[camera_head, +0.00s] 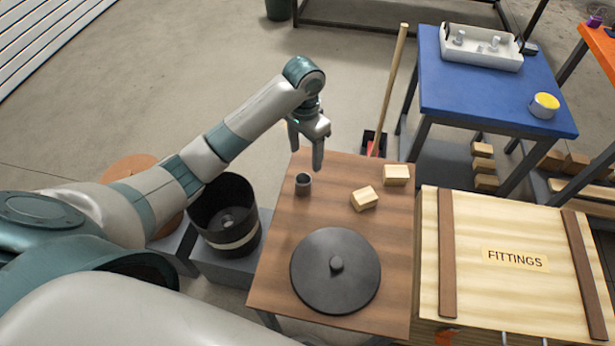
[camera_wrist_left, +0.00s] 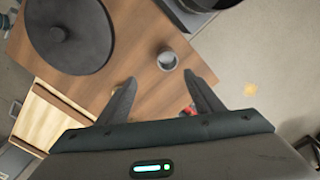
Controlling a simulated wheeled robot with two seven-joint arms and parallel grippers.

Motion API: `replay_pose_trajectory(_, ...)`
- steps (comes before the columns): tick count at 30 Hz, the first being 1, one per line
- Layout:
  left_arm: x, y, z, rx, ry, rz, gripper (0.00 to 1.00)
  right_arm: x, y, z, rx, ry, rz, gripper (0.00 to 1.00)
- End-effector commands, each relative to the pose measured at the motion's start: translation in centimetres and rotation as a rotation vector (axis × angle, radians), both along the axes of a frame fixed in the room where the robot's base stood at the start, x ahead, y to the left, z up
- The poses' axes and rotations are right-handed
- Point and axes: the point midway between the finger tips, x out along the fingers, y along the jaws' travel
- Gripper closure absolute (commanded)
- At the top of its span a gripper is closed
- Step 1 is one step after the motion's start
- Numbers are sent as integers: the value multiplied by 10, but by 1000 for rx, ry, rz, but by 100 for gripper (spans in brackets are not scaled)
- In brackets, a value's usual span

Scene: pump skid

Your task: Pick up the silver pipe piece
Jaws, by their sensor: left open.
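The silver pipe piece (camera_head: 303,184) is a short grey cylinder standing upright on the wooden table (camera_head: 290,235), near its far left corner. In the left wrist view the pipe piece (camera_wrist_left: 167,61) shows its open round top, beyond the fingertips and between their lines. My left gripper (camera_head: 306,155) is open and empty above the table's far edge, beyond and above the pipe piece. Its two spread fingers also show in the left wrist view (camera_wrist_left: 163,84). My right gripper is not in view.
A black round lid (camera_head: 335,290) with a knob lies on the table, nearer. Two wooden blocks (camera_head: 364,198) (camera_head: 396,175) lie right of the pipe piece. A black bucket (camera_head: 223,215) stands left of the table. A crate marked FITTINGS (camera_head: 500,290) stands at the right.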

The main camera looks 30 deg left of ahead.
Motion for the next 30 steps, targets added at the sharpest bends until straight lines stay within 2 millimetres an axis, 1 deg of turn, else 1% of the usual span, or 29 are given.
replay_pose_trajectory(1, 4, 3, 6, 6, 3, 4, 40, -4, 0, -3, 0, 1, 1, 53)
replay_pose_trajectory(5, 7, 7, 11, 8, 10, 8, 40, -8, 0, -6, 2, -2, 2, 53)
replay_pose_trajectory(13, 7, 7, 11, 8, 10, 8, 40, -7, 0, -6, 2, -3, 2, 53)
replay_pose_trajectory(17, 7, 7, 8, 9, 11, 8, 40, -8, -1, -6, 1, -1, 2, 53)
replay_pose_trajectory(20, 6, 7, 0, 9, 12, 9, 40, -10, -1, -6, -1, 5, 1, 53)
replay_pose_trajectory(23, 6, 7, -12, 8, 13, 9, 40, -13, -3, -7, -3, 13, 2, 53)
replay_pose_trajectory(30, 6, 7, -54, 9, 14, 10, 40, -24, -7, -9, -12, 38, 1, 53)
